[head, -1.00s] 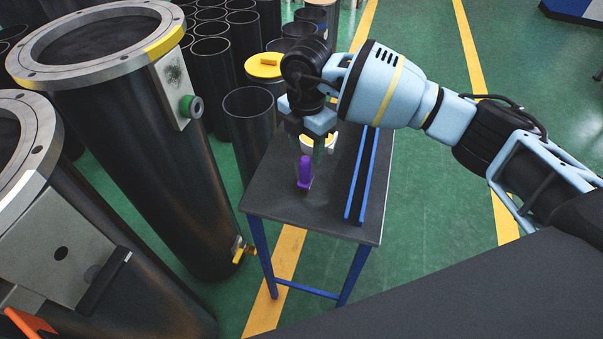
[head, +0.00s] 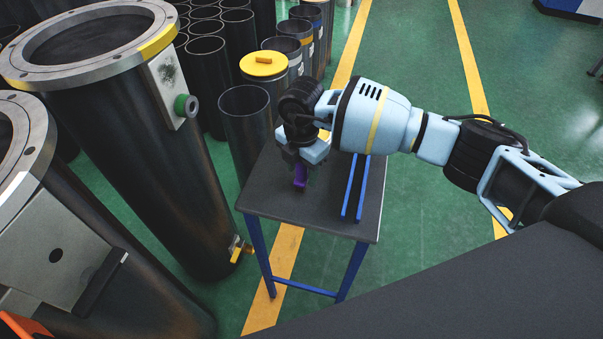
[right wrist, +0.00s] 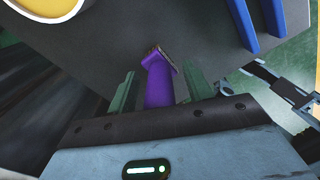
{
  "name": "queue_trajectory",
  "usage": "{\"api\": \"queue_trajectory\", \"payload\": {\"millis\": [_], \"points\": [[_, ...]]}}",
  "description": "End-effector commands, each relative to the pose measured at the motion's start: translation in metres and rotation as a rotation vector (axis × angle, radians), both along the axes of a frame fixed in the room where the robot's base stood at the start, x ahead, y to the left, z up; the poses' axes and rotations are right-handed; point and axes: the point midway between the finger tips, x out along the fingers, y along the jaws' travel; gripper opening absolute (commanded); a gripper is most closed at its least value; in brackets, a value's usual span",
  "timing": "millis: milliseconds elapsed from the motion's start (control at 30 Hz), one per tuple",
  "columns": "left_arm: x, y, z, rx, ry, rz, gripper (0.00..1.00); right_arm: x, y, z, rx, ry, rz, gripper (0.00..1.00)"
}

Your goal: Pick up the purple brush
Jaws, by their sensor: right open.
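The purple brush (head: 299,176) stands on the dark top of a small table (head: 325,212) with blue legs. In the right wrist view the brush (right wrist: 159,84) lies between the two greenish fingers of my right gripper (right wrist: 160,92), with a gap on each side. My right gripper (head: 300,172) is open, pointing down over the brush, and hides its upper part in the head view. My left gripper is not in view.
Two blue rails (head: 356,187) lie on the table right of the brush. Large flanged black cylinders (head: 120,130) stand left of the table.

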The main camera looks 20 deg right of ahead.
Motion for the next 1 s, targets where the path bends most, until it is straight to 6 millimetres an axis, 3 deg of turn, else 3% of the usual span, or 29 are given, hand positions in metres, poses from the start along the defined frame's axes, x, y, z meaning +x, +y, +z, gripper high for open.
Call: {"api": "queue_trajectory", "payload": {"millis": [167, 533, 833, 1000], "points": [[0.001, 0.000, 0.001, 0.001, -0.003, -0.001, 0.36, 0.000, 0.000, 0.001, 0.000, -0.002, 0.001, 0.49], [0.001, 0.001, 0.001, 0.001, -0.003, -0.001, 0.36, 0.001, 0.000, 0.001, 0.000, -0.002, 0.001, 0.02], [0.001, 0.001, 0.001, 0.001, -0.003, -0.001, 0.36, 0.001, 0.000, 0.004, 0.001, -0.003, 0.000, 0.02], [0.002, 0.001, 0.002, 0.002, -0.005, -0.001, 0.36, 0.001, 0.000, 0.016, 0.002, -0.005, 0.001, 0.02]]}}
